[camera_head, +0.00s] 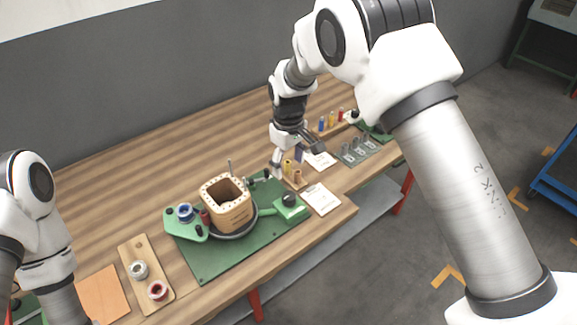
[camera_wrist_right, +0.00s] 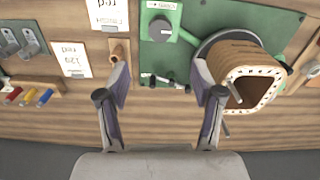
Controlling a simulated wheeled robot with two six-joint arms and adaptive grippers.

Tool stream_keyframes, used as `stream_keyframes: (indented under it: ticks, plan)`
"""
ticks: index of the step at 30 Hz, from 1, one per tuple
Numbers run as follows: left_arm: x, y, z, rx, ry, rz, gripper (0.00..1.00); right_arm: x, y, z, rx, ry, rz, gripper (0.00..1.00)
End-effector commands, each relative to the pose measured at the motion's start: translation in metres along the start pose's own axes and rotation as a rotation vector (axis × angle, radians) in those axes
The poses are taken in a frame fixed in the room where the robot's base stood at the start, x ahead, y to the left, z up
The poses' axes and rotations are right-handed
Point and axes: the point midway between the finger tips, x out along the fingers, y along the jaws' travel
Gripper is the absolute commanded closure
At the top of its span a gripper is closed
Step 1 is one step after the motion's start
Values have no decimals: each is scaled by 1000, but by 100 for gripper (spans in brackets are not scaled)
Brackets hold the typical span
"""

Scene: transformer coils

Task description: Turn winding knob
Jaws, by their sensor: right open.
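The winding knob (camera_head: 289,199) is a black knob on a green box at the right end of the green base plate (camera_head: 205,263). It also shows in the right wrist view (camera_wrist_right: 159,28), above and beyond the fingers. A square wooden coil former (camera_head: 232,216) stands upright on the plate, left of the knob, and shows in the wrist view (camera_wrist_right: 247,53). My right gripper (camera_head: 298,158) is open and empty. It is behind the knob in the head view, apart from it; its fingers (camera_wrist_right: 161,80) point towards the bench. Only part of my left arm shows; its gripper is out of frame.
White cards (camera_head: 321,199) lie right of the knob. A wooden board (camera_head: 164,275) with grey and red spools lies at left. The bench's back left is clear.

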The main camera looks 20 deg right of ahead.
Motion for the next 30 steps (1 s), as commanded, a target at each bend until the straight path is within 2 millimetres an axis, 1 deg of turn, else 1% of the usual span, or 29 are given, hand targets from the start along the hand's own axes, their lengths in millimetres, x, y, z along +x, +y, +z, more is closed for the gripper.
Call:
stream_keyframes:
  ticks: [2,5,6,8,9,10,14,18,22,25,30]
  plan:
    - [0,0,0,0,0,0,60,0,0,-1,85,5,2,34]
    - [2,0,0,0,0,0,60,4,2,-4,311,21,7,34]
    - [6,0,0,0,0,0,60,12,3,-4,403,22,7,34]
    - [10,0,0,0,0,0,60,24,3,-4,515,21,5,34]
    - [17,0,0,0,0,0,60,42,2,-2,560,10,2,34]
    - [18,0,0,0,0,0,60,50,1,0,553,1,0,34]
    - [8,0,0,0,0,0,60,60,1,1,550,-4,-1,34]
    - [-1,0,0,0,0,0,60,87,0,2,549,-7,-1,34]
    - [-7,0,0,0,0,0,60,110,0,2,549,-5,-2,34]
    - [-8,0,0,0,0,0,60,120,0,1,549,-3,-1,34]
    - [-8,0,0,0,0,0,60,123,1,1,548,-2,0,34]
